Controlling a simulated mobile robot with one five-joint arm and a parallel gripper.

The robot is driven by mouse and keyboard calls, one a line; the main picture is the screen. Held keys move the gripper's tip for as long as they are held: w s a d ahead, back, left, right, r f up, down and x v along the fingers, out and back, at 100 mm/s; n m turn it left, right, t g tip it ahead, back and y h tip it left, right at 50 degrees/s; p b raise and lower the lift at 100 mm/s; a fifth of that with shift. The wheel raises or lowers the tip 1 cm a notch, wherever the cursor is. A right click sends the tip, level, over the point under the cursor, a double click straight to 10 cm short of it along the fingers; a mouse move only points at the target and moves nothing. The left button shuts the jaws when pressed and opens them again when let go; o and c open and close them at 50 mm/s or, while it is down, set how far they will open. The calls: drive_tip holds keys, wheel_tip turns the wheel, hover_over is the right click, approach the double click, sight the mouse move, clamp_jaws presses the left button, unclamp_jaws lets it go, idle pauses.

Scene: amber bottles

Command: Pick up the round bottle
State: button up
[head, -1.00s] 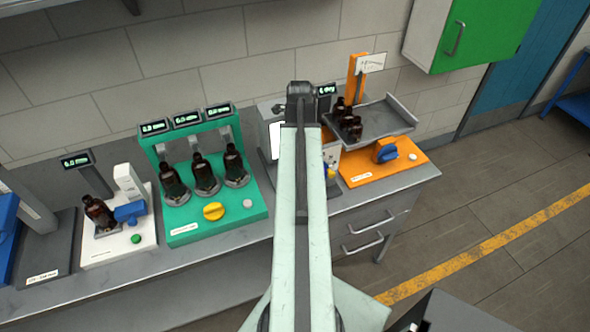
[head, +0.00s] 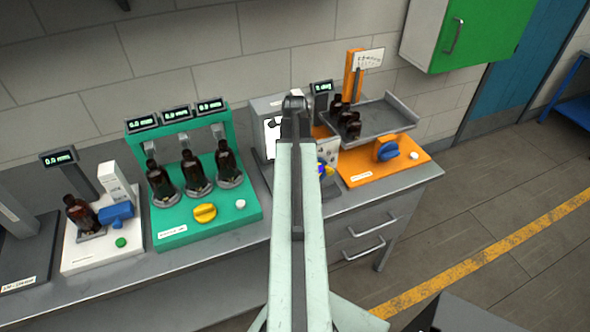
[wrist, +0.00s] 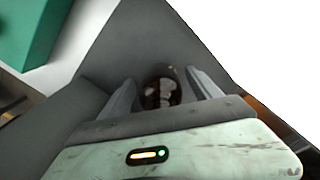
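In the wrist view, a dark brown bottle (wrist: 160,88) with pale glints lies between the two fingers of my gripper (wrist: 162,84). The fingers stand apart, one on each side of it, with no clear contact visible. I cannot tell its full shape from this angle. In the head view my arm hides the gripper's fingers and this bottle, in front of a grey device (head: 268,115). Other amber bottles show there: several on the green station (head: 195,172), one on the white station (head: 81,212), and several on the grey tray (head: 385,122).
The grey bench (head: 228,258) runs along the wall. The orange station (head: 360,178) with a blue knob (head: 387,151) stands right of my arm. A green wall cabinet (head: 480,30) hangs at upper right. The floor (head: 440,220) right of the bench is clear.

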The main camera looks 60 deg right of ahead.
drive_tip(key=c, duration=1.3)
drive_tip(key=shift+o, duration=0.2)
wheel_tip(320, 180, up, 10)
drive_tip(key=p, duration=1)
drive_tip(key=shift+r, duration=0.15)
